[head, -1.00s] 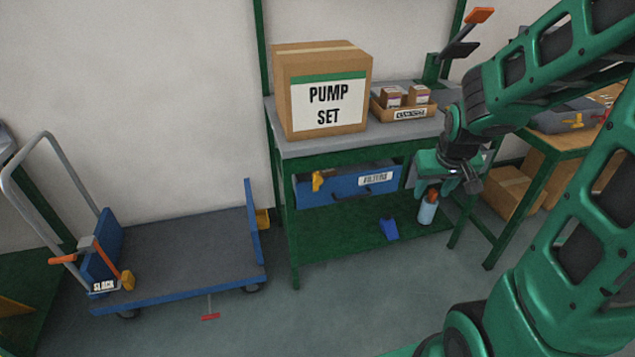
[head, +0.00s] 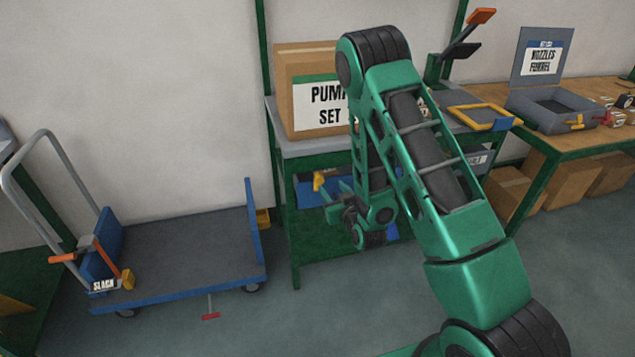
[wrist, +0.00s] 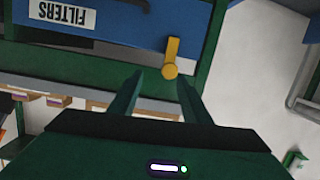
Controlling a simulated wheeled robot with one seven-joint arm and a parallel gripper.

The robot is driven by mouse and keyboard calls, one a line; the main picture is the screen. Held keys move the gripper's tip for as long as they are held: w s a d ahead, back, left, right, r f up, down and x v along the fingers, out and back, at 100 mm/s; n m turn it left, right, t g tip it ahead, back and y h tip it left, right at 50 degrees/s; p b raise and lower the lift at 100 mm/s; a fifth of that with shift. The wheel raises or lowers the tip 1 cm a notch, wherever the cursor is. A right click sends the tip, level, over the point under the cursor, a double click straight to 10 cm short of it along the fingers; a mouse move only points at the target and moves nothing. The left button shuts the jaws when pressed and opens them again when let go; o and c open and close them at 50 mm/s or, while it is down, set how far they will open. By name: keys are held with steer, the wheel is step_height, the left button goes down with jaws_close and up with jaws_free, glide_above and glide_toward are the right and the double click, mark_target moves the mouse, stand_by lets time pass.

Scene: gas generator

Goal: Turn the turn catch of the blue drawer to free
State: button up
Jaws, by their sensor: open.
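The blue drawer (head: 310,196) is in the green bench, partly hidden by my arm in the head view. In the wrist view the drawer (wrist: 130,22) appears upside down with its FILTERS label. Its yellow turn catch (wrist: 171,55) has a round end at the drawer's edge by the green frame, and its lever runs across the blue front. The catch (head: 319,180) also shows in the head view. My gripper (wrist: 160,77) is open and empty. Its fingertips point at the catch, one to either side of the round end in the picture; contact cannot be told.
A PUMP SET box (head: 300,95) stands on the bench top (head: 305,147). A blue-edged trolley (head: 180,255) stands to the left, and a wooden table (head: 575,140) with a grey bin is at the right.

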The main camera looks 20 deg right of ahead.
mark_target(320, 181)
steer(key=w+t, duration=0.1)
steer(key=w, duration=0.1)
steer(key=w+a+f, duration=0.1)
steer(key=w, duration=0.2)
steer(key=w+a+m+t, duration=0.1)
steer(key=w, duration=0.2)
steer(key=shift+a+f+t+h, duration=0.1)
steer(key=shift+f+t+h, duration=0.2)
steer(key=shift+f, duration=0.05)
stand_by(0.4)
jaws_close()
